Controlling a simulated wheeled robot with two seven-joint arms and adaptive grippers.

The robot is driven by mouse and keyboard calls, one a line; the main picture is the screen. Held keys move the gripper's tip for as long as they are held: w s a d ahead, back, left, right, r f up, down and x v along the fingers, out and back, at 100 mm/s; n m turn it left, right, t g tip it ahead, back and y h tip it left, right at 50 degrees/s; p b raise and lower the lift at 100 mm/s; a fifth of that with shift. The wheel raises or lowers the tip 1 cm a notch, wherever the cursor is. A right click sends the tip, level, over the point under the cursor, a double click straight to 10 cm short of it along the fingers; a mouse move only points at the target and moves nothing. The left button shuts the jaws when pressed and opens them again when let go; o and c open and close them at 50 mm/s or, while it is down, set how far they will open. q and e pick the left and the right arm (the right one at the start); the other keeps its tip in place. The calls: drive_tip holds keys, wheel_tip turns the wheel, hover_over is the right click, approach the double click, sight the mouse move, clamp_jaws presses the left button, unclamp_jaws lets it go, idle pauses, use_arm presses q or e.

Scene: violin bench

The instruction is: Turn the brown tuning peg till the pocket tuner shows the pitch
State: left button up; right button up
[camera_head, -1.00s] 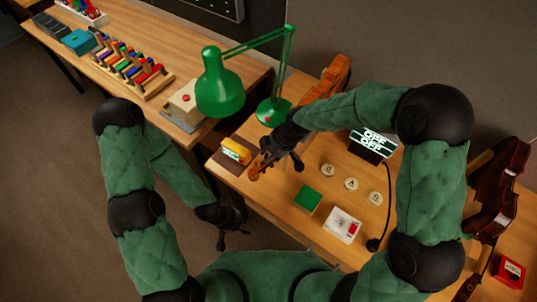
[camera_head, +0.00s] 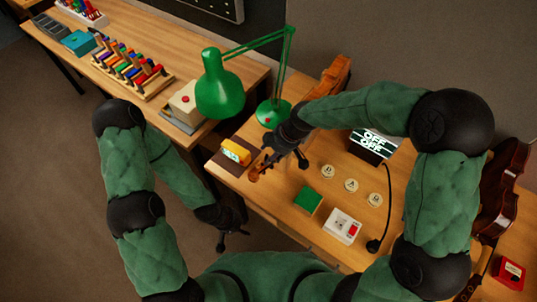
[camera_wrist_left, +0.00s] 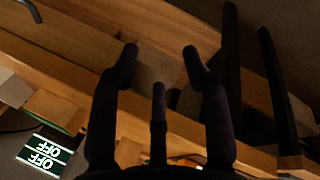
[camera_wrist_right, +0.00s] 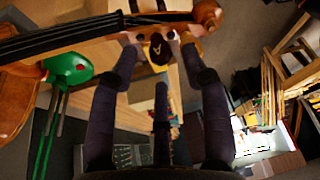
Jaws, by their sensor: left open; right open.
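A violin (camera_head: 334,76) lies on the bench behind my right forearm, its scroll (camera_head: 254,174) towards the front left. My right gripper (camera_head: 279,163) is open at the pegbox. In the right wrist view its fingertips (camera_wrist_right: 159,42) sit either side of the pegbox below the scroll (camera_wrist_right: 207,15), around a dark round piece marked A (camera_wrist_right: 158,50). I cannot single out the brown peg or tell whether a finger touches it. The yellow pocket tuner (camera_head: 236,148) stands left of the scroll; its small display is unreadable. My left gripper (camera_head: 232,232) is open and empty, low beside the bench.
A green lamp (camera_head: 221,88) stands behind the scroll. A dark display (camera_head: 371,146) reads OFF twice. Round lettered discs (camera_head: 351,185), a green block (camera_head: 307,201) and a white box (camera_head: 342,226) lie on the bench. Another violin (camera_head: 503,192) is at the right.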

drive_tip(key=v, duration=0.9)
drive_tip(key=shift+d, duration=0.1)
